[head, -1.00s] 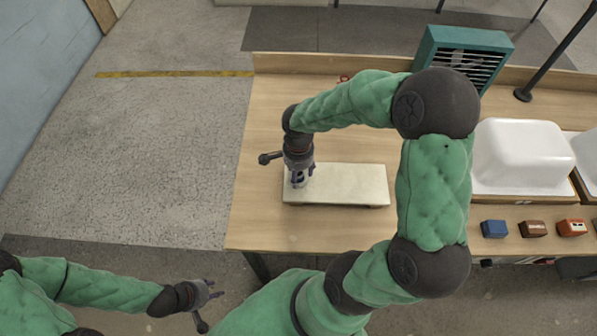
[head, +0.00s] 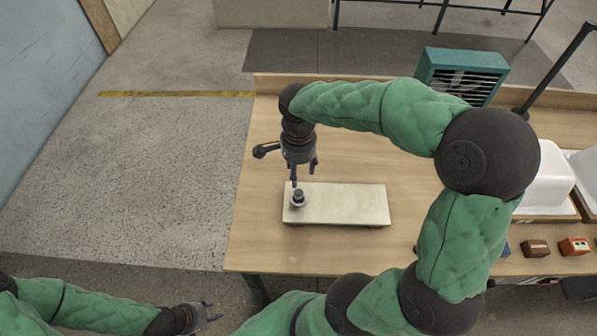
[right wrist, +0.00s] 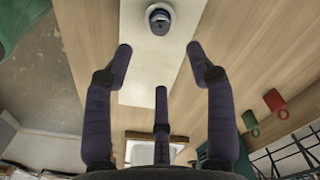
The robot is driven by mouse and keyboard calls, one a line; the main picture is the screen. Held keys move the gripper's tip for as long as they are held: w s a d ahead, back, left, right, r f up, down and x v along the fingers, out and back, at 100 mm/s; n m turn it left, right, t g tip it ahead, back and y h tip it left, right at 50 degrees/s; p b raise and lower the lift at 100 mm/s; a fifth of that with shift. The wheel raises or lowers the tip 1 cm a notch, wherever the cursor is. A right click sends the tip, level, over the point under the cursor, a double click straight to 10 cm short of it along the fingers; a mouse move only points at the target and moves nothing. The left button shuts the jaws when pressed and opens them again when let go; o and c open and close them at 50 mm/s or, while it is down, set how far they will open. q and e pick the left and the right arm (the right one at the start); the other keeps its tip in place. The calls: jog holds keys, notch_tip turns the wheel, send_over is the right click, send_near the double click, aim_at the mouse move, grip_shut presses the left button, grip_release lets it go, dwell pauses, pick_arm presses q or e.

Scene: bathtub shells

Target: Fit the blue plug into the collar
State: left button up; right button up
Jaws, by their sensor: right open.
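A cream board (head: 345,204) lies on the wooden bench. A small dark blue-grey plug (head: 298,194) stands upright at the board's left end, with a pale ring-shaped collar (head: 299,204) around its foot. In the right wrist view the plug (right wrist: 159,17) is at the top edge, seen end-on inside a light ring; how deep it sits I cannot tell. My right gripper (head: 304,178) is open and empty, its fingers above and just behind the plug, apart from it. My left gripper (head: 213,312) is open and empty, low at the left, off the bench.
Brown (head: 536,248) and red (head: 573,246) blocks lie at the bench's right front. A white tub shell (head: 550,180) and a teal slatted box (head: 462,75) stand behind. Bench right of the board is partly hidden by my arm.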

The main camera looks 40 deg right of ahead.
aim_at(298, 192)
jog(key=c, duration=0.7)
jog(key=shift+n, duration=0.3)
grip_shut()
notch_tip(298, 192, down, 2)
jog(key=n+p, duration=0.6)
jog(key=n, duration=0.3)
jog(key=shift+f+n, duration=0.1)
jog(key=shift+n, duration=0.3)
jog(key=shift+f, duration=0.3)
jog(key=shift+f+b, duration=2)
jog(key=shift+f, duration=0.8)
